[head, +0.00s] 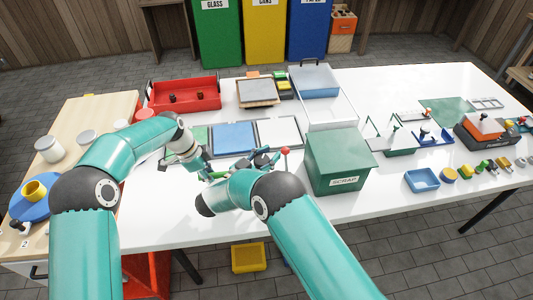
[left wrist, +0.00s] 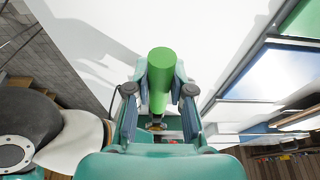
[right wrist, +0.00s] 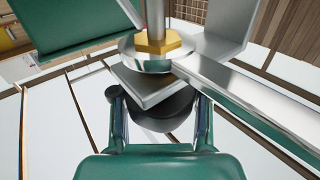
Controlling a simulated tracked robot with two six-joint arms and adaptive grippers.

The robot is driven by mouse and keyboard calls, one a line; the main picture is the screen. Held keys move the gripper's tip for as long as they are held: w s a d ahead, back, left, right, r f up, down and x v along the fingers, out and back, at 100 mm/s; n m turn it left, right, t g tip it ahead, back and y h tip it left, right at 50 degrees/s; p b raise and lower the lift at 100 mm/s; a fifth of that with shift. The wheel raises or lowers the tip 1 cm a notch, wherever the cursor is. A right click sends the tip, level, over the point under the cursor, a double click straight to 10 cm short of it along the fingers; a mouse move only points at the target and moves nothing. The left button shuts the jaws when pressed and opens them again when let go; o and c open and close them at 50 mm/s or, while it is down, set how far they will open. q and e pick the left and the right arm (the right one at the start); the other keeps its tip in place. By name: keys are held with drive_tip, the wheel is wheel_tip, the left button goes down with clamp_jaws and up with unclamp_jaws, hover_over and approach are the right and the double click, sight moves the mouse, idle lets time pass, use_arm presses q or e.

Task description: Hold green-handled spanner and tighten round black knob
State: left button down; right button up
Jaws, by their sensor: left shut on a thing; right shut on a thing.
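In the left wrist view, the spanner's green handle (left wrist: 160,75) stands up between the fingers of my left gripper (left wrist: 159,92), which is shut on it. Metal parts show just below the handle; the spanner's jaw is not clear. In the head view my left gripper (head: 204,175) is over the near part of the bench. In the right wrist view, my right gripper (right wrist: 160,106) is shut around the round black knob (right wrist: 166,114). The knob sits under a grey metal plate. A brass hex nut (right wrist: 157,43) is above it. My right arm hides the knob in the head view.
A green scrap box (head: 338,165) stands right of my right gripper. A red-ball lever (head: 285,152) rises nearby. Blue and white trays (head: 234,140) lie behind. A red tray (head: 184,97) is at the back left. The white bench is bare in front of the scrap box.

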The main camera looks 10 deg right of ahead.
sight(268, 157)
drive_tip(key=shift+s+a+r+m+g+h, duration=0.1)
drive_tip(key=shift+a+r+m+g+h, duration=0.05)
drive_tip(key=shift+m+g+h, duration=0.45)
drive_tip(key=shift+g, duration=0.3)
drive_tip(key=o, duration=1)
drive_tip(key=shift+r, duration=0.1)
drive_tip(key=shift+c, duration=0.2)
wheel_tip(268, 157, up, 10)
drive_tip(key=shift+f, duration=0.15)
